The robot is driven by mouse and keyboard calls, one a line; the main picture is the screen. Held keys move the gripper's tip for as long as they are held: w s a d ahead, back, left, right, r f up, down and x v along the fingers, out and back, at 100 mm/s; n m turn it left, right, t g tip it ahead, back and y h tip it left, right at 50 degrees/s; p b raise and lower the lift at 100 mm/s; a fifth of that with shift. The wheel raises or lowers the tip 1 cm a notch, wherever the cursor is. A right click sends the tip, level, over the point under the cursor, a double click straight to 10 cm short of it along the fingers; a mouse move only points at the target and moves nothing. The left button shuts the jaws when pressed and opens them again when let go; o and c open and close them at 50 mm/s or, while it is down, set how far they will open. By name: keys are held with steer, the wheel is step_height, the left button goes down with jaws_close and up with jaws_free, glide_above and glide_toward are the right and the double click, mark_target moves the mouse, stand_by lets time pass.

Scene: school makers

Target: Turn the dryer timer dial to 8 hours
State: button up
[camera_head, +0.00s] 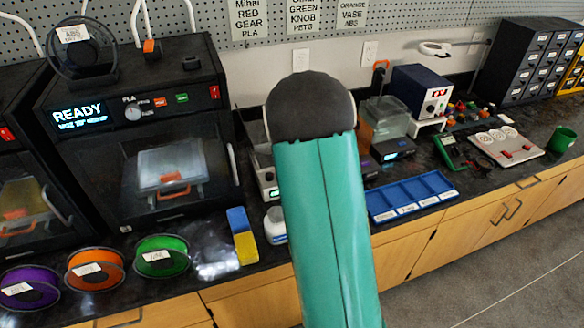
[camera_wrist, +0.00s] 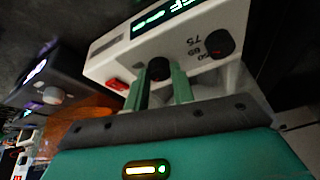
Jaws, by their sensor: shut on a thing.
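The dryer (camera_wrist: 110,62) is a white box with a lit green display and a red switch on its front, seen tilted in the wrist view. Its black timer dial (camera_wrist: 158,66) sits between the two green fingers of my gripper (camera_wrist: 158,80), which is shut on it. The dial's pointer and markings are hidden. A second black dial (camera_wrist: 219,43) with printed numbers, including 75, is to the right, clear of the fingers. In the head view my arm covers my gripper and most of a pale device (camera_head: 265,172) behind it.
A 3D printer (camera_head: 130,120) stands left, with several filament spools (camera_head: 162,257) in front. A blue and yellow block (camera_head: 242,235) lies close left of my arm. A blue tray (camera_head: 410,194) and a clear-lidded container (camera_head: 388,115) are on the right.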

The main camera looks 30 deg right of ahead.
steer(key=m, duration=0.1)
steer(key=m+h, duration=0.1)
steer(key=m, duration=0.1)
steer(key=m+g, duration=0.1)
steer(key=m, duration=0.1)
steer(key=shift+w+a+h, duration=0.2)
steer(key=shift+a+h, duration=0.1)
steer(key=shift+h, duration=0.1)
steer(key=shift+w+m+g+h, duration=0.15)
steer(key=shift+m+g, duration=0.3)
steer(key=shift+m, duration=0.8)
steer(key=shift+s+m+g+h, duration=0.1)
steer(key=shift+m+g+h, duration=0.25)
steer(key=shift+m, duration=0.9)
steer(key=o, duration=1)
steer(key=v, duration=1.3)
steer(key=shift+w+d+r, duration=0.1)
steer(key=shift+w+r, duration=0.05)
steer(key=shift+r, duration=0.3)
